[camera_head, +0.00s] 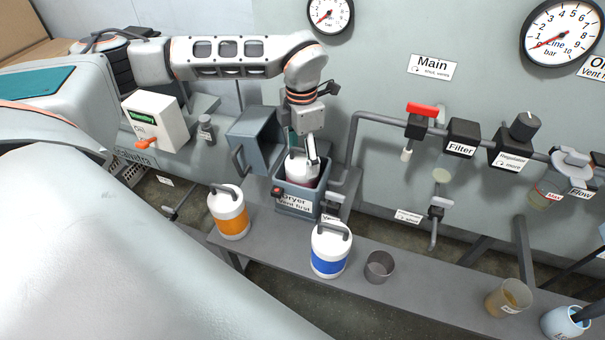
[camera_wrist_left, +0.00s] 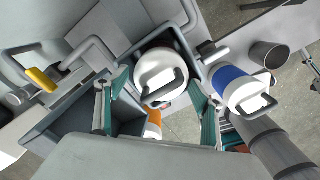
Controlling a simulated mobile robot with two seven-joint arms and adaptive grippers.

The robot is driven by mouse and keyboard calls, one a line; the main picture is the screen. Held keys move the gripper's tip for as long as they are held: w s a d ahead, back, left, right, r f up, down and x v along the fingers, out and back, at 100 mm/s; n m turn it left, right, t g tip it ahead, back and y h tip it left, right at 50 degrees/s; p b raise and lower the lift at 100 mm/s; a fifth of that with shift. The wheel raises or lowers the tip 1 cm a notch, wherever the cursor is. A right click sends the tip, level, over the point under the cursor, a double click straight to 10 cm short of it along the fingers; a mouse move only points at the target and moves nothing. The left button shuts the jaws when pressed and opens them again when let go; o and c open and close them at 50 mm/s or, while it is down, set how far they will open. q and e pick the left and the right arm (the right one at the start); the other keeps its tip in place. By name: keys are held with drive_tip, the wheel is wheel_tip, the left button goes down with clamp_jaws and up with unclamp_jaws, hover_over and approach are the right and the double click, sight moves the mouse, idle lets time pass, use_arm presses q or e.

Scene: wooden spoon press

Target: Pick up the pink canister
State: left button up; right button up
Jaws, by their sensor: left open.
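The pink canister (camera_head: 299,171) stands inside the grey dryer box (camera_head: 296,206). Its white lid shows, with a trace of pink below; the box wall hides the rest. The white lid and dark handle of the canister (camera_wrist_left: 160,72) also show in the left wrist view. My left gripper (camera_head: 307,152) points down over it from above. In the left wrist view my left gripper (camera_wrist_left: 160,84) is open, with a teal-padded finger on either side of the lid. I cannot tell whether either finger touches it. My right gripper is not in view.
An orange-banded canister (camera_head: 230,213) and a blue-banded canister (camera_head: 330,251) stand in front of the dryer. A grey cup (camera_head: 379,266) is right of the blue one. Pipes and a filter (camera_head: 461,139) line the wall. The bench is clear between the cup and a tan beaker (camera_head: 508,298).

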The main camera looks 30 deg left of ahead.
use_arm(q)
drive_tip(key=shift+d+f, duration=0.1)
drive_tip(key=shift+f, duration=3.75)
drive_tip(key=c, duration=1.3)
